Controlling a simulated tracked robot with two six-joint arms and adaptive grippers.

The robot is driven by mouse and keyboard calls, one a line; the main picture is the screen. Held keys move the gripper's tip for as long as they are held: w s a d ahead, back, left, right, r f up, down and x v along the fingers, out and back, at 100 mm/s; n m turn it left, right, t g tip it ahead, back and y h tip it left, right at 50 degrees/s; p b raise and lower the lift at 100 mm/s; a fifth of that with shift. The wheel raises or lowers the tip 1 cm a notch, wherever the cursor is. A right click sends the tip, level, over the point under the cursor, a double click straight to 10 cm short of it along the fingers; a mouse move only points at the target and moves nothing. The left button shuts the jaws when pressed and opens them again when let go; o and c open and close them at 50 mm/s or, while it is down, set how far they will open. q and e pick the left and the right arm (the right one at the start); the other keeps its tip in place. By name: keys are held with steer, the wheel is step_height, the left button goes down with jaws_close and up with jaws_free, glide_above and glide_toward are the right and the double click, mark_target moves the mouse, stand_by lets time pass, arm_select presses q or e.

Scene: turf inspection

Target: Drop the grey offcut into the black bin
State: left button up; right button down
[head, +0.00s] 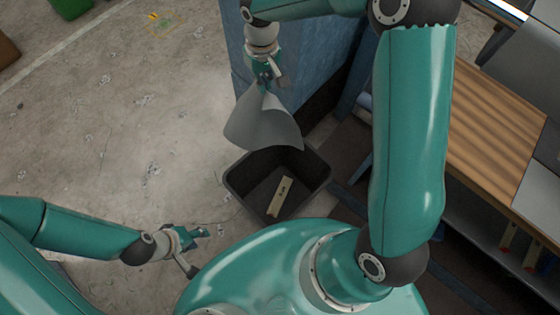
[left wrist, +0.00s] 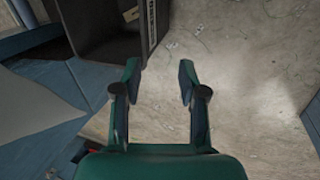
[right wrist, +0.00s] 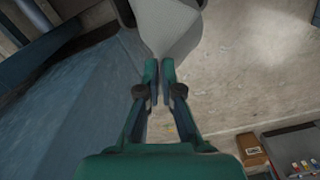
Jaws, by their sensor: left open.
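The grey offcut (head: 262,124) is a thin, curved sheet hanging from my right gripper (head: 264,86). In the right wrist view the fingers (right wrist: 158,72) are closed together at the narrow end of the offcut (right wrist: 165,25). In the head view the sheet's lower edge overlaps the far rim of the black bin (head: 309,178); I cannot tell the height between them. A pale labelled strip (head: 280,197) lies in the bin. My left gripper (head: 199,250) is open and empty, low to the left of the bin; its spread fingers show in the left wrist view (left wrist: 158,80).
A blue panelled block (head: 300,62) stands behind the bin. A workbench with a wooden top (head: 497,130) is at the right. Bare concrete floor (head: 110,140) is open to the left. A green object (head: 70,7) is far off at the top left.

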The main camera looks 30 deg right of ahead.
arm_select(q)
steer(key=shift+s+r, duration=0.15)
steer(key=shift+s, duration=0.2)
steer(key=shift+o, duration=0.6)
steer(key=shift+s, duration=0.15)
steer(key=shift+o, duration=0.8)
step_height(320, 180, down, 48)
steer(key=b, duration=4.8)
steer(key=shift+s+f, duration=0.2)
arm_select(e)
steer(key=s+d+f+n, duration=0.1)
steer(key=f+n, duration=0.3)
steer(key=f, duration=1.2)
steer(key=s+d+f+n, duration=0.1)
steer(key=s+f+n, duration=0.2)
steer(key=f, duration=1.4)
steer(key=s+d+f+n, duration=0.2)
steer(key=f+n, duration=0.2)
steer(key=f, duration=1.3)
steer(key=shift+s+n, duration=0.25)
steer(key=shift+n, duration=0.15)
jaws_free()
